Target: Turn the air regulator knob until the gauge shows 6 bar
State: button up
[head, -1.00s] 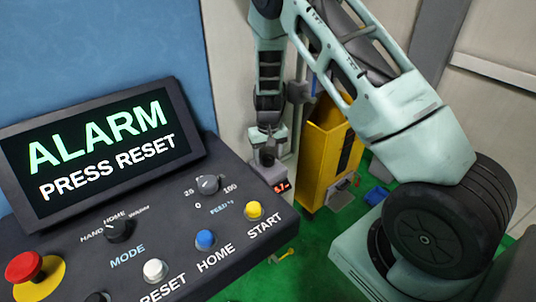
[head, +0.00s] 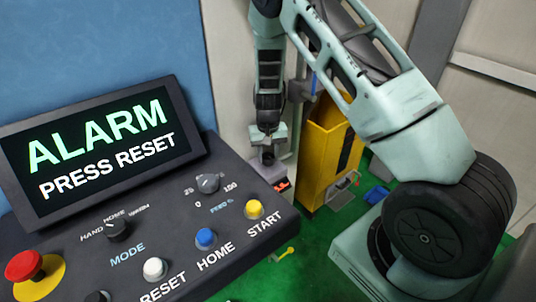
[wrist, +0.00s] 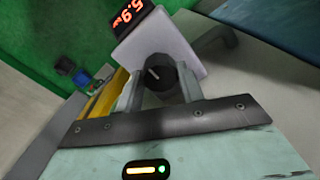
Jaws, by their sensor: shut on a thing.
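The air regulator is a pale block (wrist: 150,45) with a black round knob (wrist: 159,74) bearing a white pointer line, seen in the wrist view. Its dark gauge (wrist: 132,22) shows red digits that look like 5.9. My gripper (wrist: 159,84) is shut on the knob, one finger on each side of it. In the head view my gripper (head: 268,150) reaches down to the regulator behind the control panel. The gauge (head: 282,186) there is small and its digits cannot be read. The knob is largely hidden there.
The control panel (head: 180,270) with its ALARM screen (head: 100,145) stands at the front left. A yellow bin (head: 318,160) stands just right of the regulator.

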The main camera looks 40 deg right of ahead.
aim_at(268, 156)
jog(key=o, duration=1)
notch_tip(268, 156, up, 18)
jog(key=b, duration=0.2)
jog(key=shift+f+b, duration=0.25)
jog(key=shift+b, duration=0.15)
jog(key=shift+s, duration=0.1)
